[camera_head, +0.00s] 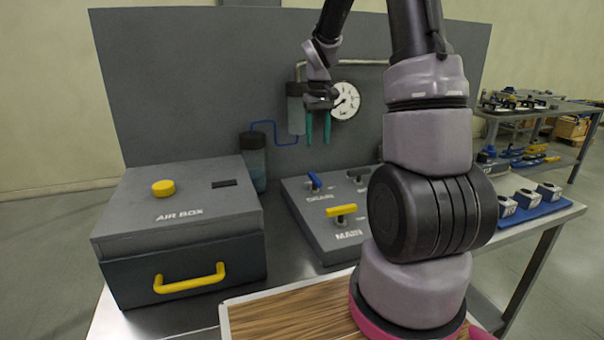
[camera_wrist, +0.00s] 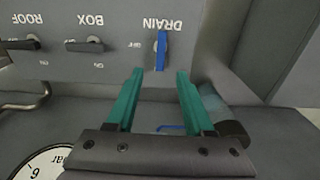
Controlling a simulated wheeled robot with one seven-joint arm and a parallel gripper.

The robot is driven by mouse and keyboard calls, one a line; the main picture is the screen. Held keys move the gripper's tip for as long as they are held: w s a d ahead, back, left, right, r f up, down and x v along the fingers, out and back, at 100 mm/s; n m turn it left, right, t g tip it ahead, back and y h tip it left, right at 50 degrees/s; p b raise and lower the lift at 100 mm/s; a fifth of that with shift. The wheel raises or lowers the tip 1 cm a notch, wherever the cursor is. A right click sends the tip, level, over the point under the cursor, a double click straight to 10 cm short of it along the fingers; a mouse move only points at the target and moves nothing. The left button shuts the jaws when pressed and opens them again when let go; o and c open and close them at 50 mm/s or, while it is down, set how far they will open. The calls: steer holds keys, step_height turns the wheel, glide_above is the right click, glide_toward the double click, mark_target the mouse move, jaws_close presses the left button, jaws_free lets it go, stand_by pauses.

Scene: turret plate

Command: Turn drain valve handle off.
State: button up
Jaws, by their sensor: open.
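The blue drain valve handle (camera_head: 314,180) stands on the grey valve panel (camera_head: 302,208), beside the DRAIN label. In the wrist view the blue handle (camera_wrist: 161,50) lies beyond the fingertips, near the middle between them. My gripper (camera_head: 318,143) is open and empty, with its two green fingers pointing down above the panel, apart from the handle. In the wrist view my gripper (camera_wrist: 160,72) shows both fingers spread, one on each side of the handle's line. My arm hides part of the panel's right side in the head view.
A yellow MAIN handle (camera_head: 341,210) sits in front of the drain handle. The BOX switch (camera_wrist: 84,46) and ROOF switch (camera_wrist: 20,44) are beside it. The air box (camera_head: 180,230) stands left. A gauge (camera_head: 345,101) and a cylinder (camera_head: 296,108) are behind my gripper.

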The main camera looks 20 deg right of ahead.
mark_target(315, 176)
steer(key=f, duration=0.8)
steer(key=w+f, duration=0.1)
steer(key=f, duration=0.3)
steer(key=shift+a+f, duration=0.1)
steer(key=shift+f, duration=0.1)
jaws_close()
